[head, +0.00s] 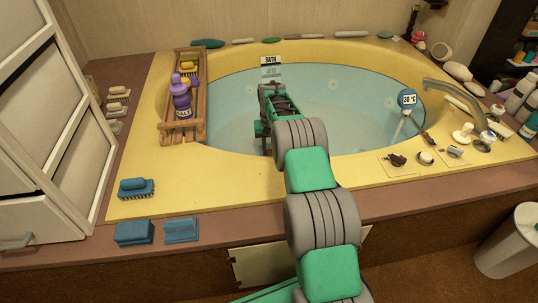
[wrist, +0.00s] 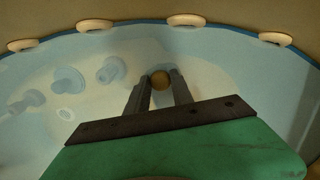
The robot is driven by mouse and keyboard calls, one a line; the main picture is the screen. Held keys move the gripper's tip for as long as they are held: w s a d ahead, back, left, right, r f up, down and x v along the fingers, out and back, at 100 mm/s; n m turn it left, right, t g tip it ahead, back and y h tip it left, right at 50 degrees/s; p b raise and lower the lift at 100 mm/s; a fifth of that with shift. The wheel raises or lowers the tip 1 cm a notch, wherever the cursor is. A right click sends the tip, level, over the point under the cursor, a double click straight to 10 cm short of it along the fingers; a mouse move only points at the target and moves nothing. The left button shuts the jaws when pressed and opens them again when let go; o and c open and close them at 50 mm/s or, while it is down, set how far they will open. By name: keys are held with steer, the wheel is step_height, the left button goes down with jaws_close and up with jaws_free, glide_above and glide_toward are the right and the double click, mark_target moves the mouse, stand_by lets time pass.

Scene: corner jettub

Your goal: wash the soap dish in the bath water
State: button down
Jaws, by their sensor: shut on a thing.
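My gripper (wrist: 158,88) is over the blue tub, pointing into it. In the wrist view its two fingers are shut on a small round brown thing (wrist: 160,80). I cannot tell what it is or whether it is the soap dish. In the head view my arm hides the fingertips. The pale blue bath water (head: 235,105) fills the tub.
A wooden rack (head: 168,125) with purple bottles stands on the left rim. A tap (head: 455,95) and a thermometer reading 30 °C (head: 407,100) are at the right. Slatted dishes with soaps (head: 118,92) lie far left. A white bin (head: 510,240) stands front right.

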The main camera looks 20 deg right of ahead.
steer(key=shift+r+p, duration=2.35)
steer(key=shift+r, duration=1.15)
step_height(320, 180, up, 14)
steer(key=p, duration=1)
steer(key=shift+r, duration=0.1)
